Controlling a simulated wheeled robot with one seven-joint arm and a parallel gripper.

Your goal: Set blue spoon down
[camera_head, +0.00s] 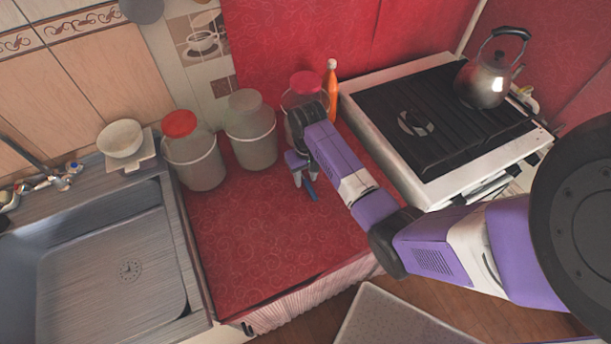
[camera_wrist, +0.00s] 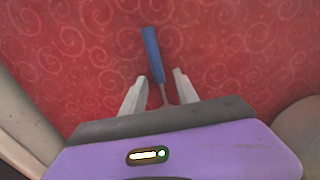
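The blue spoon (camera_head: 311,190) is at the red oilcloth counter (camera_head: 255,235), below my gripper (camera_head: 304,178). In the wrist view, its blue handle (camera_wrist: 152,55) points away from my gripper, and its thin grey neck runs between the two pale fingers (camera_wrist: 159,80). The fingers are apart, with a gap on each side of the neck. The spoon's bowl end is hidden behind the gripper body. The spoon looks to lie on the cloth, though exact contact is hard to see.
Jars with red (camera_head: 193,160) and pale lids (camera_head: 251,135) stand at the back left; another red-lidded jar (camera_head: 303,88) and an orange bottle (camera_head: 332,85) are behind my arm. A stove (camera_head: 385,150) with a kettle (camera_head: 485,82) is right, a sink (camera_head: 115,260) left. The front counter is clear.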

